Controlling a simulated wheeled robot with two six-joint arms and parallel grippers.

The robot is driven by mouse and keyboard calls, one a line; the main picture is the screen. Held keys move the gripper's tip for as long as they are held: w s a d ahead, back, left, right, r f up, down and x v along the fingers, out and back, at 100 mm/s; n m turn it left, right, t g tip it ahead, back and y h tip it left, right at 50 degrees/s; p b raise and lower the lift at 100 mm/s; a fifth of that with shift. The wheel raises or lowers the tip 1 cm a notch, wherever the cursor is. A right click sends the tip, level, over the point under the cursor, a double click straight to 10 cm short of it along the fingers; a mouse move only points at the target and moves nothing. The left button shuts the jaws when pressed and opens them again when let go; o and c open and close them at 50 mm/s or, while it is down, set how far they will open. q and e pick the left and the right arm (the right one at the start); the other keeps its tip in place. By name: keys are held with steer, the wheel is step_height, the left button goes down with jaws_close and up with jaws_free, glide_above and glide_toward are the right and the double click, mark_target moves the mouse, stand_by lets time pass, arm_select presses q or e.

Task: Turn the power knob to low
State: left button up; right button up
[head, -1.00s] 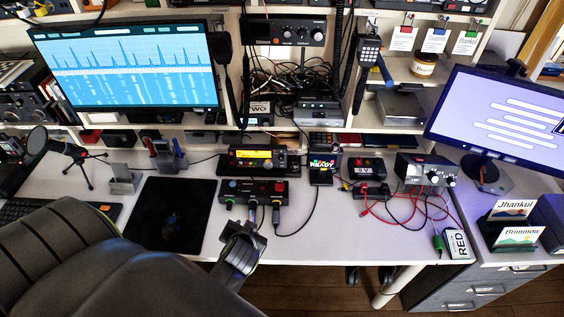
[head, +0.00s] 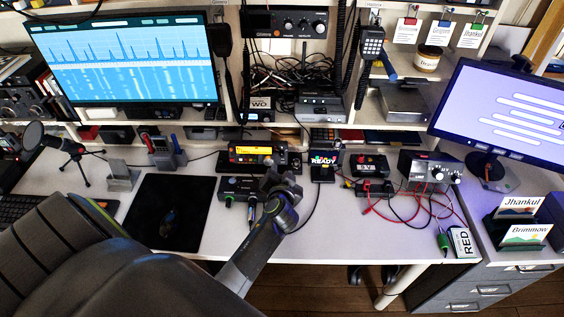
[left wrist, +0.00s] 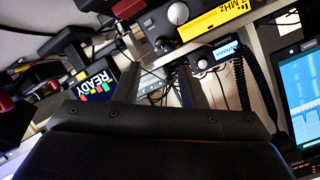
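The radio with the yellow display (head: 258,153) stands on the desk below the shelf. In the left wrist view its front (left wrist: 212,20) is at the top right, with a silver round knob (left wrist: 178,13) beside the display. A low black control box (head: 238,186) with small knobs lies in front of it, partly hidden by my arm. No readable label shows which knob is the power knob. My left gripper (head: 279,174) is above this box, in front of the radio's right end. Its fingers (left wrist: 160,85) appear apart, with nothing between them. My right gripper is not in view.
Further right are a small red-buttoned box (head: 369,165), a grey power supply (head: 430,168) and loose red cables (head: 403,205). A black mat (head: 168,213) lies at left.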

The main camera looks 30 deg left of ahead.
mark_target(282, 156)
arm_select(q)
steer(key=b+x, duration=0.3)
steer(key=x, duration=0.5)
steer(key=shift+s+f, duration=0.1)
steer(key=shift+f, duration=0.1)
steer(key=shift+w+a+b, duration=0.3)
steer(key=shift+w, duration=0.15)
jaws_close()
